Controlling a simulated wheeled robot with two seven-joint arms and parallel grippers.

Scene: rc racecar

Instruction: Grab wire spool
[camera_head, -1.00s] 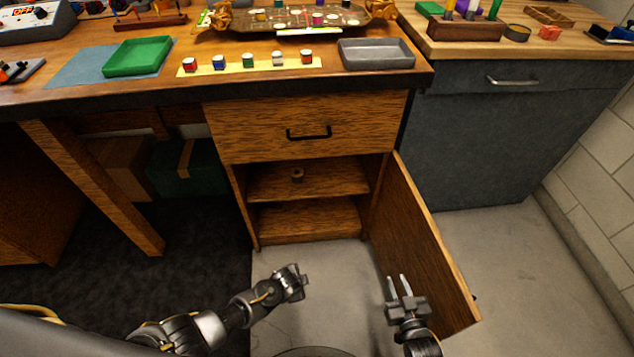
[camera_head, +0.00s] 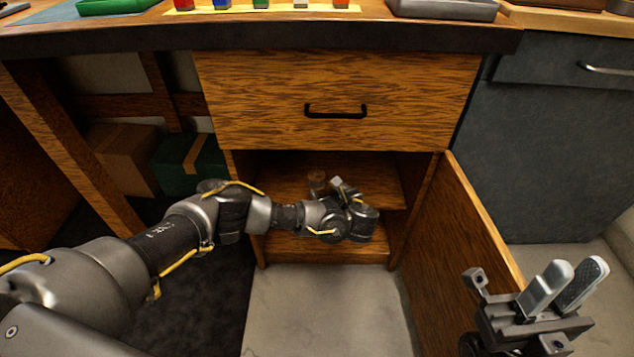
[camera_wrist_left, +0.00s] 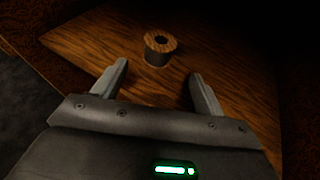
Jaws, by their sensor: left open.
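The wire spool (camera_head: 317,182) stands on the upper shelf (camera_head: 276,178) inside the open cabinet.
The cabinet door (camera_head: 472,220) stands open on the right. A closed drawer (camera_head: 335,100) with a black handle (camera_head: 336,111) is above the opening. A lower shelf (camera_head: 300,246) lies below. Boxes sit under the table on the left. The floor in front is clear.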

